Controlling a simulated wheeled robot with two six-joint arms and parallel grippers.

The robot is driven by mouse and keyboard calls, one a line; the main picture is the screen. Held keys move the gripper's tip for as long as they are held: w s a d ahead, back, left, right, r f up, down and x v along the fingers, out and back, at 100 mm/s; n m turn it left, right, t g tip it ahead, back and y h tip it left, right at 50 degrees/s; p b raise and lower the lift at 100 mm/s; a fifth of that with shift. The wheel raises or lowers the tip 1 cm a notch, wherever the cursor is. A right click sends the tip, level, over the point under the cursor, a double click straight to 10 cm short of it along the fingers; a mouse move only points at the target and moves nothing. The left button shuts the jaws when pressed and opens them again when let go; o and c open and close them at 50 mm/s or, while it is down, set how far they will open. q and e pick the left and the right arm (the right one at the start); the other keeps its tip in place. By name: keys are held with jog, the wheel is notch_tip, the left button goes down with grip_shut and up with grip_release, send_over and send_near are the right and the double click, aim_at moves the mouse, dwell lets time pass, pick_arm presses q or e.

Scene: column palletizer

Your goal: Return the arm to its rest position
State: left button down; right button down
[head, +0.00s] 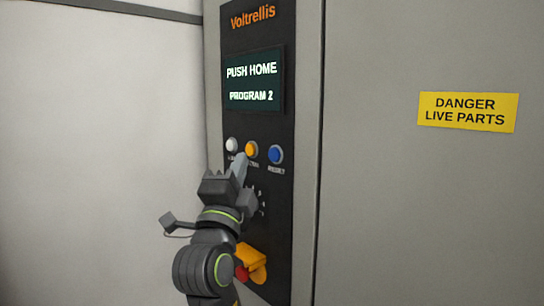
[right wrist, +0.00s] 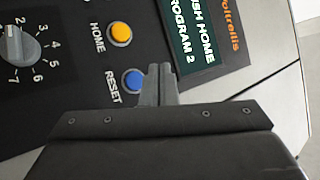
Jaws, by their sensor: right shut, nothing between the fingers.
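My right gripper (head: 240,158) is shut and empty in front of the black control panel (head: 239,35). In the head view its fingertips overlap the panel just below the yellow HOME button (head: 251,149). In the right wrist view the closed fingers (right wrist: 160,70) appear beside the blue RESET button (right wrist: 133,80), apart from the yellow HOME button (right wrist: 120,34). No contact with a button is visible; the gap to the panel is hard to judge. The screen (head: 253,80) reads "PUSH HOME" and "PROGRAM 2". My left gripper is out of view.
A white button (head: 231,145) sits left of the yellow one. A grey selector dial (right wrist: 18,46) is mostly hidden by my arm in the head view. A yellow and red handle (head: 257,263) sits low on the panel. A yellow danger sign (head: 468,111) marks the cabinet right.

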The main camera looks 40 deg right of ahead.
jog(key=w+a+f+n+t+y, duration=0.1)
jog(key=w+f+n+y, duration=0.55)
jog(key=f, duration=0.75)
jog(key=w+f+n+y, duration=0.4)
jog(key=w+f+n, duration=0.5)
jog(key=f, duration=0.5)
jog(key=s+f+n+g+y, duration=0.2)
jog(key=s+f+n, duration=0.1)
jog(key=f, duration=1.3)
jog(key=s+f+n+g+y, duration=0.2)
jog(key=s+f+n+g, duration=0.1)
jog(key=f, duration=1.2)
jog(key=s+d+f+n+g+y, duration=0.1)
jog(key=s+f+n+g+y, duration=0.3)
jog(key=s+f, duration=1.85)
jog(key=s+f+g, duration=0.2)
jog(key=s+f, duration=0.2)
jog(key=s, duration=0.6)
jog(key=s+f+g, duration=0.2)
jog(key=s+f, duration=0.3)
jog(key=s, duration=0.6)
jog(key=s+f+g, duration=0.2)
jog(key=s+f, duration=0.2)
jog(key=s, duration=0.6)
jog(key=shift+s+a+f+n, duration=0.15)
jog(key=shift+a+f+n, duration=0.05)
jog(key=shift+n, duration=0.15)
